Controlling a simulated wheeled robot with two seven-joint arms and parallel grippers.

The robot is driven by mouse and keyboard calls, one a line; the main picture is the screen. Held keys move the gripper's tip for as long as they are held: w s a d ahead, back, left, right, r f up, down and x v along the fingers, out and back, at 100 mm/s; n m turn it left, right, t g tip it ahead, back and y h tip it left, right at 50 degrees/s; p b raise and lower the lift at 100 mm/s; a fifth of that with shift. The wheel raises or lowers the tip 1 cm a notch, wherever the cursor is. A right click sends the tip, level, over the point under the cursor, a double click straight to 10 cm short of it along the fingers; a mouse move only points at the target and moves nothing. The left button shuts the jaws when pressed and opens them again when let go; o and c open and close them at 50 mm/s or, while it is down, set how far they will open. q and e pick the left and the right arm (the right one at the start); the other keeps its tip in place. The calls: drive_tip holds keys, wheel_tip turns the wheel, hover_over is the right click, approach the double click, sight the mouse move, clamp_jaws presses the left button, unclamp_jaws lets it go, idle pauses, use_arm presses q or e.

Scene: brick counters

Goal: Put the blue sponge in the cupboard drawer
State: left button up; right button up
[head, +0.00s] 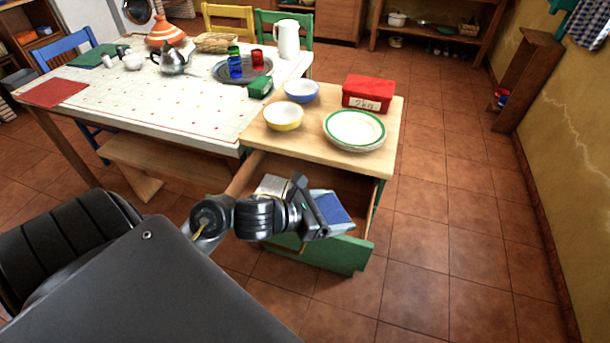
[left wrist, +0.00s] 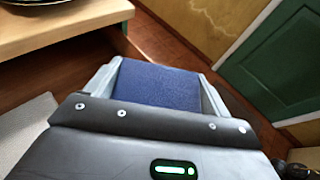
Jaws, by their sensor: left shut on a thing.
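The blue sponge (head: 333,208) is held in my left gripper (head: 322,212), over the open cupboard drawer. In the left wrist view the sponge (left wrist: 157,84) sits between the two grey fingers of my left gripper (left wrist: 160,75), which touch its sides. The drawer (head: 347,254) has a green front and is pulled out from the cupboard under the wooden top. My arm and gripper hide part of the drawer's inside. I cannot tell exactly how high the sponge is above the drawer floor. My right gripper is not in view.
The wooden top (head: 300,143) above the drawer holds a yellow bowl (head: 283,117), a blue bowl (head: 301,90), stacked plates (head: 354,129) and a red box (head: 368,93). A pale object (head: 272,186) lies in the drawer's left part.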

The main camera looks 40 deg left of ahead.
use_arm(q)
drive_tip(key=shift+s+d+f, duration=0.1)
drive_tip(key=shift+f, duration=0.3)
